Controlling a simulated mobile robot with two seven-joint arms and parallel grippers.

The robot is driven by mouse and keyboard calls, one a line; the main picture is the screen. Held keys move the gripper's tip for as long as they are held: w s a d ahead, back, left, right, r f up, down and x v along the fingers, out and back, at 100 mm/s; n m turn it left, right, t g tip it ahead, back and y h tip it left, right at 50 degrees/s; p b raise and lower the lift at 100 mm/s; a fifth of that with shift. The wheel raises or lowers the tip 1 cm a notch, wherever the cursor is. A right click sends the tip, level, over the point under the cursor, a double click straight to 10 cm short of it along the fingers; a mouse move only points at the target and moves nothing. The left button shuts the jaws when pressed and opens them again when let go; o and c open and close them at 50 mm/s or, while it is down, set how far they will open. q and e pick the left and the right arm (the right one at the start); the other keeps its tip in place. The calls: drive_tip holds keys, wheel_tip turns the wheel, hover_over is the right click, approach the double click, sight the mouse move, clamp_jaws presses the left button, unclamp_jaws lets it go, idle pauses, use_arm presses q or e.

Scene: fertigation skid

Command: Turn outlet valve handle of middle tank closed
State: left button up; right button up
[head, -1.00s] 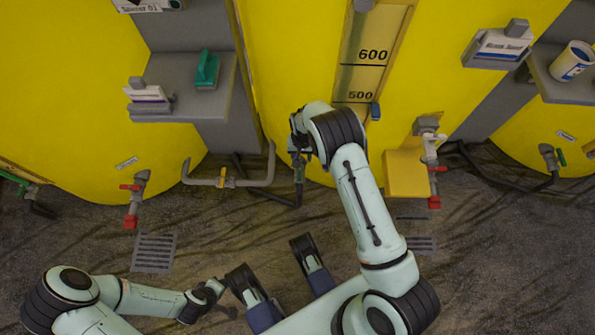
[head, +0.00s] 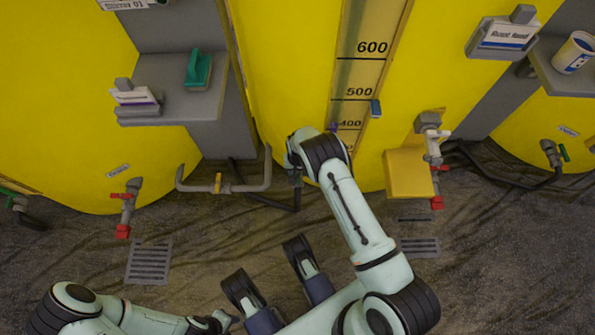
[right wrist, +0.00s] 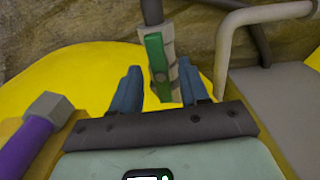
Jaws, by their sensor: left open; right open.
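The middle tank (head: 285,70) is yellow with a numbered scale. In the right wrist view its outlet valve has a green handle (right wrist: 157,65) that lies roughly along the grey-brown valve body (right wrist: 186,80). My right gripper (right wrist: 160,90) is open, with one blue-grey finger left of the handle and one right of the valve body. I cannot tell whether either finger touches. In the head view my right arm hides the valve, and my right gripper (head: 297,182) is mostly hidden at the tank's lower front. My left gripper (head: 223,321) is open and empty at the bottom edge, away from the tanks.
A grey pipe with a yellow fitting (head: 218,184) stands left of my right gripper; a yellow box (head: 409,174) is to its right. A red-handled valve (head: 126,205) is on the left tank. A purple bar (right wrist: 30,140) is at left in the wrist view. Floor drains (head: 148,262) lie in front.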

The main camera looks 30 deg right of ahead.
clamp_jaws()
drive_tip(key=shift+m, duration=0.4)
drive_tip(key=m, duration=0.3)
drive_tip(key=shift+a+m, duration=0.1)
drive_tip(key=shift+m, duration=0.2)
drive_tip(key=m, duration=0.4)
drive_tip(key=shift+w+m, duration=0.15)
drive_tip(key=shift+m, duration=0.15)
drive_tip(key=m, duration=0.4)
drive_tip(key=shift+w+m, duration=0.1)
drive_tip(key=shift+m, duration=0.2)
drive_tip(key=shift+w+m, duration=0.1)
drive_tip(key=shift+m, duration=2.1)
